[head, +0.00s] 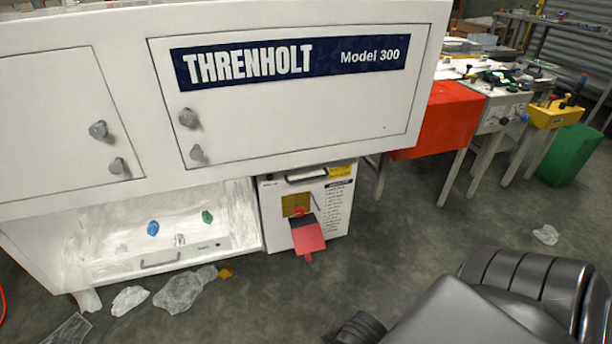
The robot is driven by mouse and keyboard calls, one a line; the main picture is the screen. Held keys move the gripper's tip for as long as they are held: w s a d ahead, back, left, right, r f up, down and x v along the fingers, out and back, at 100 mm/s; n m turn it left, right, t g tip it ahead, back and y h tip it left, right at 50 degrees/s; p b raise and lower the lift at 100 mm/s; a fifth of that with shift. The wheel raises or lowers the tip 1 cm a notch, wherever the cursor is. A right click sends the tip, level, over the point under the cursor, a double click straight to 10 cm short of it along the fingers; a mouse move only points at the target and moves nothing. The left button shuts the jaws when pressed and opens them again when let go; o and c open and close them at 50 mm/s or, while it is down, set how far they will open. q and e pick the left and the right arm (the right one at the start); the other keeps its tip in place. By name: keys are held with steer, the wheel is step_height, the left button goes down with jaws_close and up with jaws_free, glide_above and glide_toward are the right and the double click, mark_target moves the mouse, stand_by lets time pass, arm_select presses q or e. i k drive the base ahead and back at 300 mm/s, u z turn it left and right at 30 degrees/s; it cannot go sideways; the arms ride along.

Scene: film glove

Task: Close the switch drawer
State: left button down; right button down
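The white Threnholt machine (300,110) fills the upper left of the head view. Under it, at the left, is a pale recessed section with a blue knob (153,228), a green knob (207,217) and a low front panel with a bar handle (160,261). To its right stands a white box unit (333,215) with a dark handle on top, a yellow panel and a red flap (308,238) sticking out at the front. No part is labelled as the switch drawer, and I cannot tell how far any drawer is out. Neither of my grippers is in view.
A red box (440,118), a bench with instruments and a green bin (569,155) stand at the right. Crumpled plastic (184,290) lies before the machine. The middle floor is clear.

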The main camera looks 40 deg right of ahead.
mark_target(324, 190)
steer(key=z, duration=0.5)
steer(key=k, duration=1.25)
steer(key=z, duration=0.05)
steer(key=i, duration=0.3)
steer(key=u, duration=1)
steer(key=i, duration=1.55)
steer(key=z, duration=0.9)
steer(key=i, duration=0.3)
steer(key=z, duration=0.25)
